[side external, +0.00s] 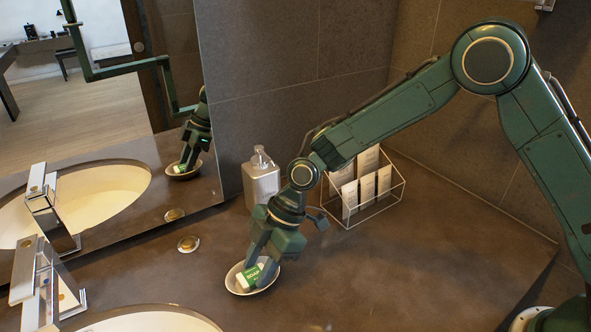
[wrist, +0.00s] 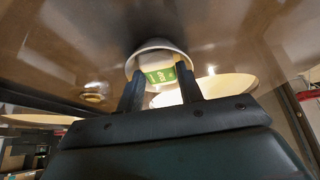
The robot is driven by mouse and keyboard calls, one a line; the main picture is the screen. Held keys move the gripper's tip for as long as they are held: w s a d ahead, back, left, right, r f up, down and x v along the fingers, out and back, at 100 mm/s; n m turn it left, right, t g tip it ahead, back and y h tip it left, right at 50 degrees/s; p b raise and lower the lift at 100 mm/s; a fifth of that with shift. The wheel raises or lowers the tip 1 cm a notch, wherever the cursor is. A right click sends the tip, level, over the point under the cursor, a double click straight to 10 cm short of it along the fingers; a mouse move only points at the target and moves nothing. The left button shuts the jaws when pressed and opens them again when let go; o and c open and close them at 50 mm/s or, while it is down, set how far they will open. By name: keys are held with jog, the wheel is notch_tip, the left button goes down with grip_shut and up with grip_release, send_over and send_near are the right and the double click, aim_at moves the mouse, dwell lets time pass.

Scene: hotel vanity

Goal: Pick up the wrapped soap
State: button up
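The wrapped soap (side external: 250,276), a small block with a green and white wrapper, sits in a pale oval dish (side external: 236,287) on the counter. My gripper (side external: 262,266) points down at the dish, its fingertips at the soap and hiding part of it in the side view. In the wrist view, the two fingers of my gripper (wrist: 160,78) are apart, one on each side of the soap (wrist: 160,76), with the dish (wrist: 150,45) around it. The soap nearly fills the gap between the fingers. I cannot tell whether both fingers press on it.
A grey pump bottle (side external: 261,180) stands behind my gripper. A wire rack (side external: 377,213) with white packets is to its right. A small round glass item (side external: 188,244), a chrome tap (side external: 45,280) and a sink (side external: 150,322) are to the left. The counter's right side is clear.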

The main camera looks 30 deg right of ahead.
aim_at(260, 271)
jog(key=shift+s+f, duration=0.15)
jog(key=shift+f, duration=0.15)
jog(key=shift+d, duration=0.1)
jog(key=c, duration=0.6)
notch_tip(260, 271, up, 20)
jog(key=shift+r, duration=0.2)
dwell(0.4)
dwell(0.5)
